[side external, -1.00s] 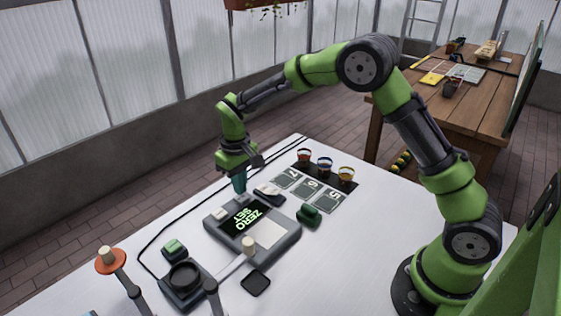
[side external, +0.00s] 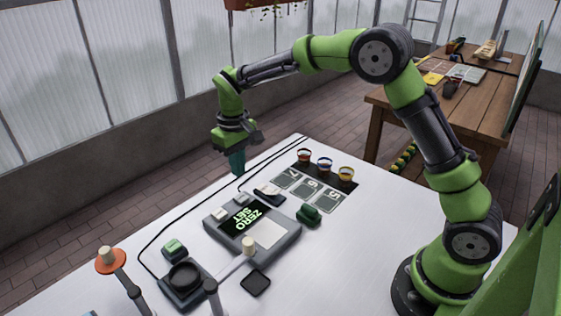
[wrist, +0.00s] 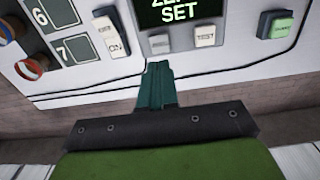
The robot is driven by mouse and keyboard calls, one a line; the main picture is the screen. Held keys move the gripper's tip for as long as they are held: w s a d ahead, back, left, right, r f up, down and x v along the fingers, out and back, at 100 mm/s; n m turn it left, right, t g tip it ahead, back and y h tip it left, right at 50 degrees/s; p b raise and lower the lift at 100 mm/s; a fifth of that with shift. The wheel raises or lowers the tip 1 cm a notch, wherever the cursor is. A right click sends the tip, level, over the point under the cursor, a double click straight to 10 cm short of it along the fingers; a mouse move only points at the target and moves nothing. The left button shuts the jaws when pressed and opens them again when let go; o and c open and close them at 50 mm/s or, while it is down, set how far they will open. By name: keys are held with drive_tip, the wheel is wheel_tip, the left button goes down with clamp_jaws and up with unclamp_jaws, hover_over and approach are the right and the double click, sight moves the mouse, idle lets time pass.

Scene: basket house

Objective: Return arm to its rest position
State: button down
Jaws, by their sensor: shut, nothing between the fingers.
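My gripper (side external: 238,162) has dark teal fingers pressed together with nothing between them. In the side view it hangs pointing down above the far edge of the white table (side external: 345,215), behind the grey console (side external: 275,252). It is apart from the console. In the wrist view the shut fingers (wrist: 157,75) point toward the console's switches, with the table edge and a cable beneath them. My arm is raised and reaches out over the table.
The console has a "ZERO SET" display (side external: 240,219) and rocker switches. Three small cups (side external: 325,165) stand by numbered pads. A green button box (side external: 174,250), a dark ring-topped device (side external: 184,279) and a balance-like stand (side external: 118,265) are at the front left. A wooden bench (side external: 470,110) stands behind.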

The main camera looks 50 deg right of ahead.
drive_tip(key=shift+w, duration=0.1)
drive_tip(key=s+d+r+m+t+y, duration=0.1)
drive_tip(key=s+r, duration=0.5)
drive_tip(key=s, duration=0.6)
drive_tip(key=s+d+r+m+t+y, duration=0.1)
drive_tip(key=s+r+t, duration=0.5)
drive_tip(key=s, duration=0.7)
drive_tip(key=shift+s+d+r+m, duration=0.15)
drive_tip(key=shift+d+r+m, duration=0.3)
drive_tip(key=shift+m, duration=0.55)
